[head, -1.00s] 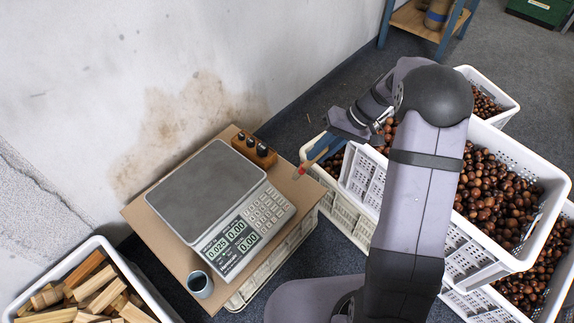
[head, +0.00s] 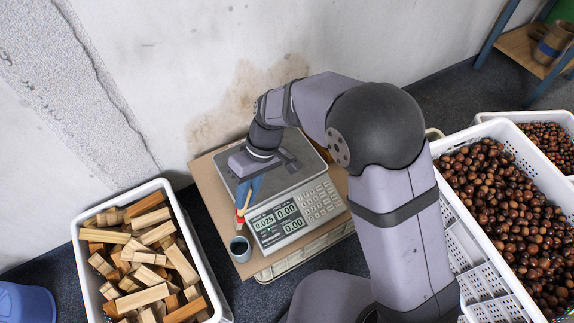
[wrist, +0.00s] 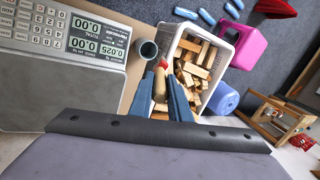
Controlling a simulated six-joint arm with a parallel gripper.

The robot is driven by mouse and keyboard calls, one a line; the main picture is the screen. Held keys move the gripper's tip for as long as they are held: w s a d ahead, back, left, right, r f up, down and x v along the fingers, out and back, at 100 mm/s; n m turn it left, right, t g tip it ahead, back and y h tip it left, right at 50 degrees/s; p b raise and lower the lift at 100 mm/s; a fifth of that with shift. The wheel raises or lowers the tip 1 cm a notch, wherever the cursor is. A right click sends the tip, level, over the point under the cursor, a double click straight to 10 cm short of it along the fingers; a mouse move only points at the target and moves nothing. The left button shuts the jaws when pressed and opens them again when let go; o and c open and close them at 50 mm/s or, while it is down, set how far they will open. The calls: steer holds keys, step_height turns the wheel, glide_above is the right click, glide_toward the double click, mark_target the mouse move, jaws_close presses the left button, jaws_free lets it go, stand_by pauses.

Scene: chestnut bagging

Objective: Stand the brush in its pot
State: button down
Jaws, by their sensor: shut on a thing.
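The brush (head: 240,216) has a pale wooden body and a red part, and it sticks out from between the blue fingers of my gripper (head: 247,192). My gripper is shut on it and holds it over the front left of the scale. In the wrist view the brush (wrist: 160,87) shows between the two fingers (wrist: 163,98). The pot (head: 240,249), a small grey-blue cup, stands upright on the board's front left corner, just below the brush in the head view. It also shows in the wrist view (wrist: 148,50), apart from the brush.
The scale (head: 318,205) with its display and keypad stands on the brown board (head: 206,172), beside the pot. A white crate of wood blocks (head: 78,250) is to the left. White crates of chestnuts (head: 477,265) are to the right. The wall is behind.

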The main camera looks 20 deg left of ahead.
steer(key=s+a+f+n+h+p, duration=0.25)
steer(key=s+n, duration=0.35)
steer(key=s, duration=0.8)
steer(key=w+a+f+m+t, duration=0.1)
steer(key=w+f+m+t, duration=0.2)
steer(key=w, duration=0.5)
steer(key=shift+w+a+f+t+b, duration=0.2)
steer(key=shift+w+t+b, duration=0.1)
steer(key=shift+b, duration=0.05)
steer(key=shift+f, duration=0.25)
